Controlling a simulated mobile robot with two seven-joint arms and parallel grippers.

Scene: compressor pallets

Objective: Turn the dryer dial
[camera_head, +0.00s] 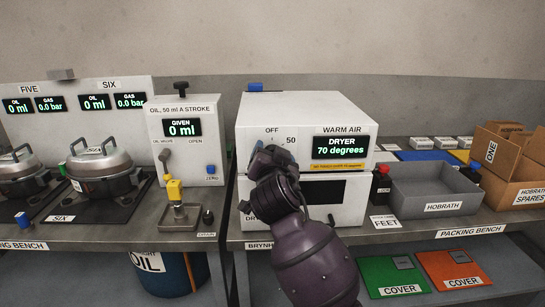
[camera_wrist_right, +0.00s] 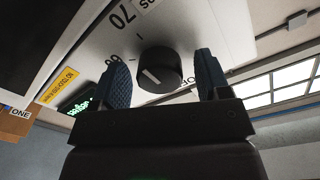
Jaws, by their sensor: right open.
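The dryer (camera_head: 300,110) is a white box on the packing bench, marked WARM AIR, OFF and 50. Its display (camera_head: 341,147) reads DRYER 70 degrees. The dial (camera_wrist_right: 158,70) is a round black knob with a white pointer line, seen in the right wrist view; in the head view my gripper hides it. My right gripper (camera_wrist_right: 161,58) is open, one finger on each side of the dial, with visible gaps; I cannot tell whether the tips reach past its face. In the head view the right gripper (camera_head: 262,158) is at the dryer's left front. My left gripper is not in view.
A grey HOBRATH tray (camera_head: 444,208), a red-capped bottle (camera_head: 381,182) and cardboard boxes (camera_head: 505,155) stand right of the dryer. The OIL dispenser (camera_head: 180,125) stands to its left, across a gap between benches. Green and orange covers (camera_head: 395,278) lie on the shelf below.

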